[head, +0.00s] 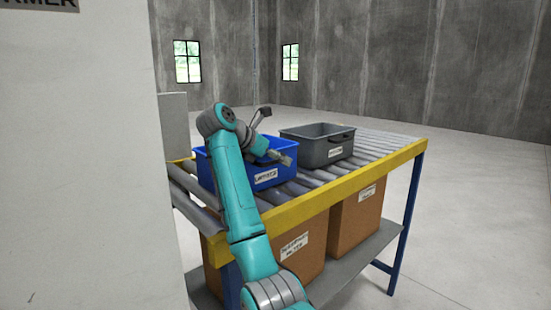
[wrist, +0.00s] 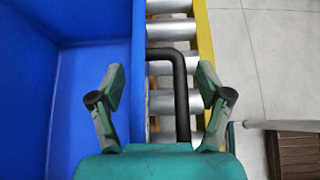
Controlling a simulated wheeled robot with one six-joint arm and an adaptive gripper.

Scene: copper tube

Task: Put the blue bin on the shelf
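The blue bin (head: 284,175) stands on the roller conveyor with a white label on its front wall. It looks empty in the wrist view (wrist: 60,85), where a black handle (wrist: 181,100) sticks out beside its rim. My gripper (wrist: 161,84) is open, with one finger over the bin's inside and the other over the yellow rail, the rim and handle between them. Neither finger visibly touches the handle. In the head view, my gripper (head: 285,156) is at the bin's right side. A grey shelf (head: 365,250) lies under the conveyor; I cannot tell if it is the task's shelf.
A grey bin (head: 318,152) stands on the conveyor right of the blue one. A yellow rail (head: 330,200) edges the rollers. Two cardboard boxes (head: 350,225) sit below. A white panel (head: 80,160) fills the left. Open floor (head: 480,200) lies to the right.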

